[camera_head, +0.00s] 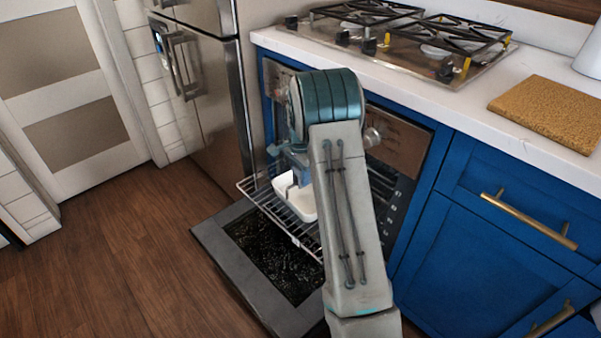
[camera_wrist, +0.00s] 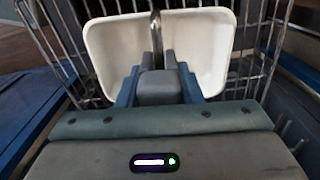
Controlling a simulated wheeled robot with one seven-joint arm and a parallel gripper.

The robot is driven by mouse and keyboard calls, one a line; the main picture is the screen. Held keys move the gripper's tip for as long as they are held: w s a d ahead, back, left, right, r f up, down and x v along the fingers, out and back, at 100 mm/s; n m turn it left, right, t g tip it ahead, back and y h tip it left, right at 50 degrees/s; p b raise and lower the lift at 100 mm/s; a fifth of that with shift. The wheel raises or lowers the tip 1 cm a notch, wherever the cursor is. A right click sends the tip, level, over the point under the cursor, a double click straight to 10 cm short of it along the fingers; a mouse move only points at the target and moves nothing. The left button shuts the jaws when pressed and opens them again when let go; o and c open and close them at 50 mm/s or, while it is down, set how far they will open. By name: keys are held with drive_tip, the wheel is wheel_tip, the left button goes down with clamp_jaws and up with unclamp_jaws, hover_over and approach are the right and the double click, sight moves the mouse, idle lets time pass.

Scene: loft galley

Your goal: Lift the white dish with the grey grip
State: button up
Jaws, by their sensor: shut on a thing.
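The white dish (camera_wrist: 205,38) sits at the oven's pulled-out wire rack, and whether it touches the rack is not clear. In the head view the white dish (camera_head: 301,205) is partly hidden behind my arm. Its grey grip (camera_wrist: 155,30) rises in the middle of the wrist view, between my fingers. My gripper (camera_wrist: 155,68) is shut on the grip, with a blue finger on each side of it. In the head view my gripper (camera_head: 296,180) is over the dish and partly hidden by my arm.
The oven door (camera_head: 225,245) is folded down low over the wood floor. The wire rack (camera_head: 262,195) sticks out of the oven. Blue cabinets (camera_head: 490,250) stand to the right. A gas hob (camera_head: 400,35) and a tan board (camera_head: 548,112) are on the counter above. Floor at left is clear.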

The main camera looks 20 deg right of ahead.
drive_tip(key=shift+f, duration=0.1)
idle(0.3)
drive_tip(key=shift+f+b, duration=0.5)
drive_tip(key=shift+f, duration=0.45)
drive_tip(key=shift+r, duration=0.1)
drive_tip(key=shift+r, duration=0.1)
drive_tip(key=shift+r+p, duration=2.45)
drive_tip(key=shift+r, duration=0.5)
